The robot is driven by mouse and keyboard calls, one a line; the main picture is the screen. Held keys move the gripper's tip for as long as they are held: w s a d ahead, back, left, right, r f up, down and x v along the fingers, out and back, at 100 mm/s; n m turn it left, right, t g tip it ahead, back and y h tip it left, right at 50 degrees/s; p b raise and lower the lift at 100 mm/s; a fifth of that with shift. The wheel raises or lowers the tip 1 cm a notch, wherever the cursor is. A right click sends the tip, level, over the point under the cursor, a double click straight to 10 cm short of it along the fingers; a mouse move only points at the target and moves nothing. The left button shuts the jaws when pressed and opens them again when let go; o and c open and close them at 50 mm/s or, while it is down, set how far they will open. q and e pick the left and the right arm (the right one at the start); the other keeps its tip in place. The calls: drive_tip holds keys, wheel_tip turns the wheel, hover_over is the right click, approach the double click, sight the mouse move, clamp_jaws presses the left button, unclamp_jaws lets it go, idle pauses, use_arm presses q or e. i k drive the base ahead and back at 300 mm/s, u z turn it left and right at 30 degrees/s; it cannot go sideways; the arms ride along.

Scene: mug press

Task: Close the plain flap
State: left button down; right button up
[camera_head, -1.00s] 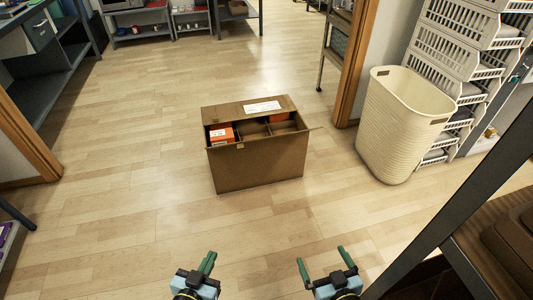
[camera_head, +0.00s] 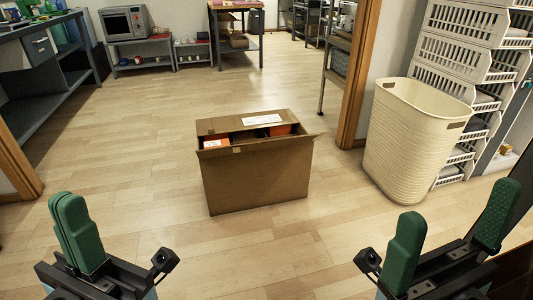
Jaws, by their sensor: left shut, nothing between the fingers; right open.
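A brown cardboard box (camera_head: 257,183) stands on the floor ahead of me, beyond both grippers. A flap with a white label (camera_head: 263,120) lies along the far side of its top. The plain flap (camera_head: 270,146) runs along the near top edge and sticks out toward me, with its right corner past the box side. A gap between the flaps shows orange items (camera_head: 279,130) inside; the rest of the inside is hidden. My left gripper (camera_head: 72,205) is shut and empty at lower left. My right gripper (camera_head: 452,208) is open and empty at lower right. Neither touches the box.
A cream basket (camera_head: 415,140) stands right of the box, before stacked white crates (camera_head: 463,62). A wooden door frame (camera_head: 359,70) rises behind it. A dark workbench (camera_head: 45,75) is at left. Floor around the box is clear.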

sight(265, 144)
drive_tip(key=u, duration=0.6)
drive_tip(key=i, duration=1.4)
drive_tip(key=z, duration=0.7)
